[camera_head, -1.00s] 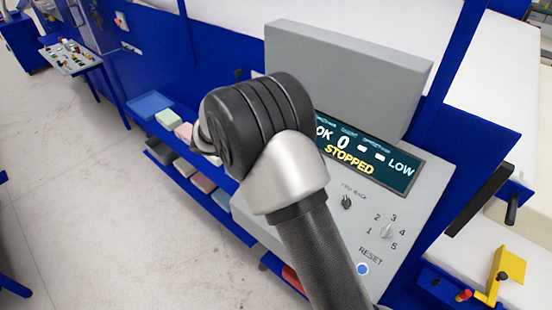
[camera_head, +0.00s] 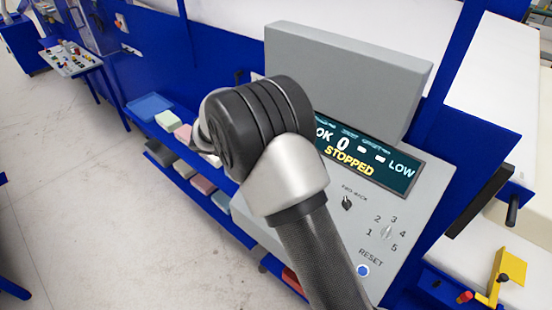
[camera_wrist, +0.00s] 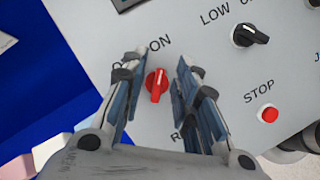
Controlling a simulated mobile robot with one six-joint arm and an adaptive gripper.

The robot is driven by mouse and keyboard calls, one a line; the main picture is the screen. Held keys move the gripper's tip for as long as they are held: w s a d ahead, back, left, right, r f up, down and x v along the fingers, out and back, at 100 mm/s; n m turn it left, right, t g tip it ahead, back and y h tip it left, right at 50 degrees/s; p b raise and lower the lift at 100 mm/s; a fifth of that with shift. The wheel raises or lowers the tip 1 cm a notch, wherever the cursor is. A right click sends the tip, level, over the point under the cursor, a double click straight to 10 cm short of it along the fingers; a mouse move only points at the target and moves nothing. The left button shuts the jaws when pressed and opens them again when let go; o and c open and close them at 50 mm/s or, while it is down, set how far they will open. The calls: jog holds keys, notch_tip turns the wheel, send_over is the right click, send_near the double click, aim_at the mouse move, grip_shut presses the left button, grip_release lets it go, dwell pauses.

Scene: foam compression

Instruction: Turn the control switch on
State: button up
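The control switch, a red rotary knob (camera_wrist: 157,84) with a white pointer line, sits on the grey panel in the wrist view. Letters reading ON are at its upper right, and another label at its upper left is partly covered by a finger. My gripper (camera_wrist: 162,65) is open, with one finger on each side of the knob and a gap to it on both sides. The knob's pointer leans slightly to the upper right. In the head view my arm covers this part of the control panel (camera_head: 428,195), and the knob is hidden there.
A black LOW knob (camera_wrist: 249,35) and a red STOP button (camera_wrist: 268,114) lie right of my gripper. The display (camera_head: 365,160) reads STOPPED. A blue RESET button (camera_head: 363,270) and a selector (camera_head: 387,231) are on the panel. Foam blocks lie on blue shelves at left.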

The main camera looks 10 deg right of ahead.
jog(key=shift+a+r, duration=0.1)
jog(key=v, duration=1.1)
jog(key=shift+a+r, duration=0.25)
jog(key=shift+a, duration=0.05)
jog(key=shift+s, duration=0.1)
jog(key=s+d+r+m+g+y+b, duration=0.1)
jog(key=s+d+r+m+y+b, duration=0.2)
jog(key=s, duration=0.5)
jog(key=s+d+m+y+b, duration=0.25)
jog(key=s+d+m, duration=0.3)
jog(key=s, duration=0.35)
jog(key=s+f+m+t+y+b, duration=0.1)
jog(key=s+f+m+b, duration=0.1)
jog(key=s, duration=0.6)
jog(key=s+f+m+t+y+b, duration=0.1)
jog(key=s+f+m+y+b, duration=0.1)
jog(key=s, duration=0.6)
notch_tip(320, 180, down, 2)
jog(key=m+b, duration=0.1)
jog(key=m, duration=0.2)
jog(key=shift+a+f+m, duration=0.2)
jog(key=shift+a+m, duration=0.05)
jog(key=shift+m, duration=0.1)
jog(key=shift+y, duration=0.25)
